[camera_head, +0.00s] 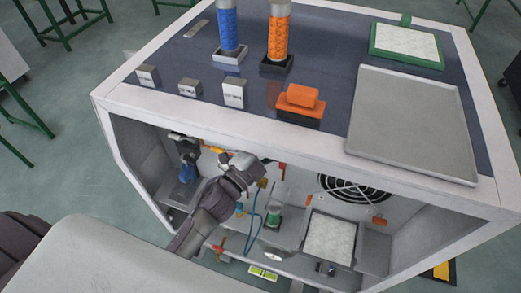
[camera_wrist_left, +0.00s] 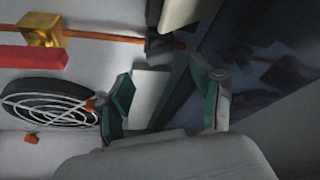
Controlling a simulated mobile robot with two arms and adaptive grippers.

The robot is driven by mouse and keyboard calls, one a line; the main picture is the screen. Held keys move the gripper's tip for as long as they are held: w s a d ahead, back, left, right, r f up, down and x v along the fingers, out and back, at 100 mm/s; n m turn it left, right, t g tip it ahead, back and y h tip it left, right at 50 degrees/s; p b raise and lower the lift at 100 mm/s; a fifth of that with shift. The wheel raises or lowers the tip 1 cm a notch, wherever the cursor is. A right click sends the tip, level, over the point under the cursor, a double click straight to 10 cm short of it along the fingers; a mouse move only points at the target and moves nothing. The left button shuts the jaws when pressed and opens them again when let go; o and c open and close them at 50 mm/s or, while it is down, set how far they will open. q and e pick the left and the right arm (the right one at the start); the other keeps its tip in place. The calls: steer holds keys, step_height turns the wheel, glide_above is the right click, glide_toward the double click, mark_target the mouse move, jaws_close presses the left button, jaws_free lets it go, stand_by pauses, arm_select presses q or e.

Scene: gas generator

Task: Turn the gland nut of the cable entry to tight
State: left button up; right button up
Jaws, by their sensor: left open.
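My left arm reaches into the open front of the grey cabinet (camera_head: 300,128). My left gripper (camera_head: 258,165) is under its top edge in the head view, with its fingertips hard to make out. In the left wrist view the gripper (camera_wrist_left: 168,88) is open, its two green-padded fingers apart with nothing held between them. Beyond the fingers, a dark fitting (camera_wrist_left: 160,43) sits on an orange-brown pipe or cable that runs from a brass block (camera_wrist_left: 40,28). I cannot tell whether this fitting is the gland nut of the cable entry. My right gripper is not in view.
A round fan grille (camera_head: 352,188) is on the cabinet's back wall, also in the left wrist view (camera_wrist_left: 48,105). A red bar (camera_wrist_left: 33,57) is near it. Blue (camera_head: 228,30) and orange (camera_head: 278,38) cylinders and a grey tray (camera_head: 412,120) are on top. A white filter panel (camera_head: 330,238) is inside.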

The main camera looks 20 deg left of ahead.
arm_select(q)
steer(key=v, duration=0.6)
stand_by(0.3)
steer(key=s+a+f+n+g+y, duration=0.1)
steer(key=s+f+n+g+y, duration=0.15)
steer(key=f, duration=0.85)
steer(key=s+a+f+n+g+y, duration=0.1)
steer(key=s+a+f+n+g, duration=0.15)
steer(key=f, duration=0.85)
steer(key=s+f+n+g+y, duration=0.2)
steer(key=f+n+g, duration=0.1)
steer(key=f, duration=0.8)
steer(key=s+a+f+n+g, duration=0.1)
steer(key=s+f+n+g, duration=0.1)
steer(key=s+f, duration=0.5)
steer(key=s+a+f+n+g+y+b, duration=0.1)
steer(key=s+f+g, duration=0.3)
steer(key=s, duration=0.9)
steer(key=s+a+f+n+g, duration=0.2)
steer(key=s+f+n+g, duration=0.1)
steer(key=s+f, duration=0.7)
steer(key=shift+s+f+g, duration=0.4)
steer(key=shift+s+g, duration=0.1)
steer(key=shift+s, duration=0.1)
steer(key=shift+a+y, duration=0.15)
steer(key=shift+y, duration=0.1)
